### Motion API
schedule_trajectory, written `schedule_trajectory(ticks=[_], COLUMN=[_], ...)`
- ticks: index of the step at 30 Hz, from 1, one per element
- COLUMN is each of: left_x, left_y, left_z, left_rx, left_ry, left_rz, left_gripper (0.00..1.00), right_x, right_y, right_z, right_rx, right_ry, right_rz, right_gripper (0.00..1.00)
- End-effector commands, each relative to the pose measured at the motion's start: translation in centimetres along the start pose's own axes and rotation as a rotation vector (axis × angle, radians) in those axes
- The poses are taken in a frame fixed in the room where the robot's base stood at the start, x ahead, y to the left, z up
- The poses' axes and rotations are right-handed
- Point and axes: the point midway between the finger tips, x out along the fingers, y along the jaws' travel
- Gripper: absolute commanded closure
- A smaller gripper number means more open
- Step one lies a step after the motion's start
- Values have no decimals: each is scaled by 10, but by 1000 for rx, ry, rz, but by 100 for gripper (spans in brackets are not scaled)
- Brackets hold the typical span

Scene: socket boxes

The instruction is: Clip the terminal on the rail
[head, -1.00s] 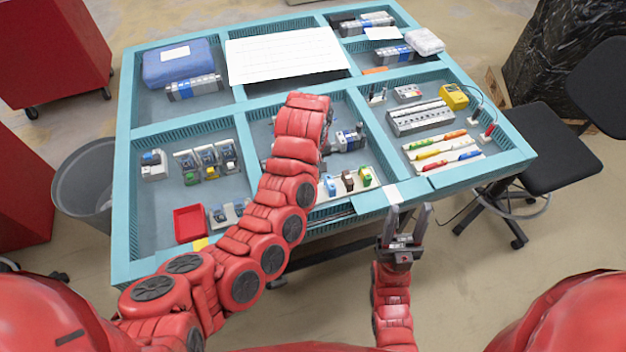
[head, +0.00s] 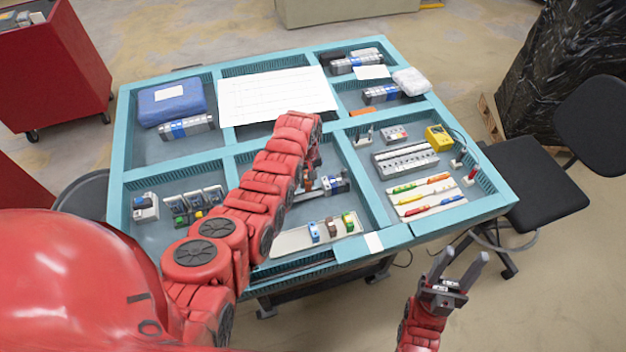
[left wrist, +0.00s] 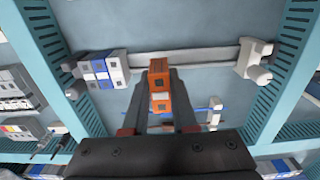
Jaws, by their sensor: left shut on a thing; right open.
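My left gripper (left wrist: 160,92) is shut on an orange terminal (left wrist: 158,72) in the left wrist view. The grey rail (left wrist: 195,58) runs across just beyond the terminal. From this angle I cannot tell whether the terminal touches it. Grey and blue terminals (left wrist: 102,68) sit at the rail's left end, and a pale end piece (left wrist: 254,60) sits at its right end. In the head view my left arm hides much of the rail, and the blue and grey terminals (head: 334,185) show right of the gripper. My right gripper (head: 457,270) is open and empty in front of the table.
A pale holder strip (head: 288,241) with blue, brown and green terminals lies at the front of the same compartment. Teal dividers (head: 362,178) bound it. A meter (head: 438,138) and colored screwdrivers (head: 428,193) lie to the right. A white sheet (head: 275,95) lies behind.

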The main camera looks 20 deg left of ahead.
Motion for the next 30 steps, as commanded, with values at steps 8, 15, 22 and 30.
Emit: schedule_trajectory(ticks=[8, 15, 22, 30], left_x=[38, 43, 43, 43], left_y=[-1, 0, 1, 0], left_z=[1, 1, 1, 1], left_rx=[1, 1, 2, 2], left_ry=[-3, -1, -1, -1], left_rz=[-2, -1, -1, -1], left_gripper=[100, 100, 100, 100], right_x=[-27, -29, -32, -32], right_y=[-1, -1, -2, -2], right_z=[4, 5, 5, 5], right_rx=[0, 0, 0, 0], right_ry=[0, 0, 0, 0], right_rz=[0, 0, 0, 0], right_gripper=[50, 50, 50, 50])
